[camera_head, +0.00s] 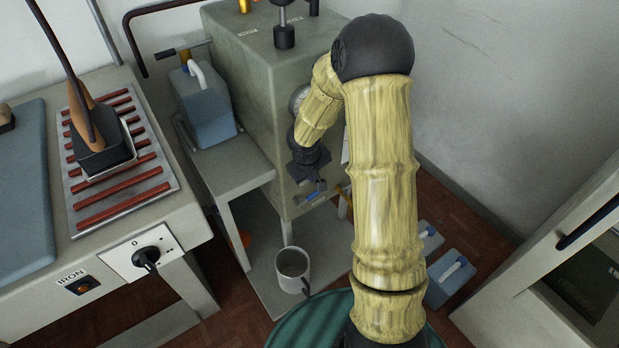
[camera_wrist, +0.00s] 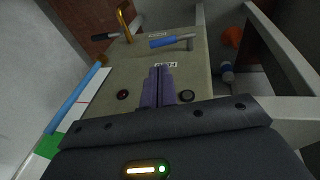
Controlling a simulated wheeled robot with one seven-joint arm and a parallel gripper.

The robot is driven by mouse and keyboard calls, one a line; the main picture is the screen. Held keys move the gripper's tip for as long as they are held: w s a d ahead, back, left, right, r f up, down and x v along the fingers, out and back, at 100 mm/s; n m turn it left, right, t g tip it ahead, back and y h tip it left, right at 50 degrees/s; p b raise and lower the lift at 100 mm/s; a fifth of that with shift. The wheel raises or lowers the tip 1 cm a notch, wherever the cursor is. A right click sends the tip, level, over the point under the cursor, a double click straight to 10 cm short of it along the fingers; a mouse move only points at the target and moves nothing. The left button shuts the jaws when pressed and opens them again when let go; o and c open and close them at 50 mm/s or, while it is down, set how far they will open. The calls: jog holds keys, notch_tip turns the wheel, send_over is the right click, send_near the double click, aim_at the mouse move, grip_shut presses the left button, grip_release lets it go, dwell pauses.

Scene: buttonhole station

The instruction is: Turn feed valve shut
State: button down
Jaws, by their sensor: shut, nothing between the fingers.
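A lever with a blue grip (camera_head: 312,192) sits low on the front of the grey-green boiler cabinet (camera_head: 245,85). In the wrist view the blue lever (camera_wrist: 172,41) lies roughly crosswise, just beyond a small white label whose text I cannot read surely. My gripper (camera_head: 311,178) is just above the lever in the head view. In the wrist view its purple fingers (camera_wrist: 159,72) are shut and empty, pointing at the label, apart from the blue grip. A black-gripped lever (camera_wrist: 105,37) on a brass pipe is further left. Which lever is the feed valve is not clear.
A gauge with a blue column (camera_wrist: 80,97) runs along the left in the wrist view. A white mug (camera_head: 293,267) stands below the cabinet. A translucent jug (camera_head: 205,108) stands left of it. The iron (camera_head: 102,150) rests on a red-barred rack.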

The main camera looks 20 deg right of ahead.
aim_at(314, 193)
jog(key=b+x, duration=0.1)
jog(key=x, duration=0.2)
jog(key=b+x, duration=0.1)
jog(key=x, duration=0.3)
jog(key=b+x, duration=0.1)
jog(key=x, duration=0.3)
jog(key=shift+w+a+f, duration=0.15)
jog(key=shift+a+f, duration=0.15)
jog(key=shift+d+f+b, duration=0.1)
jog(key=shift+d+b, duration=0.1)
jog(key=shift+b, duration=0.1)
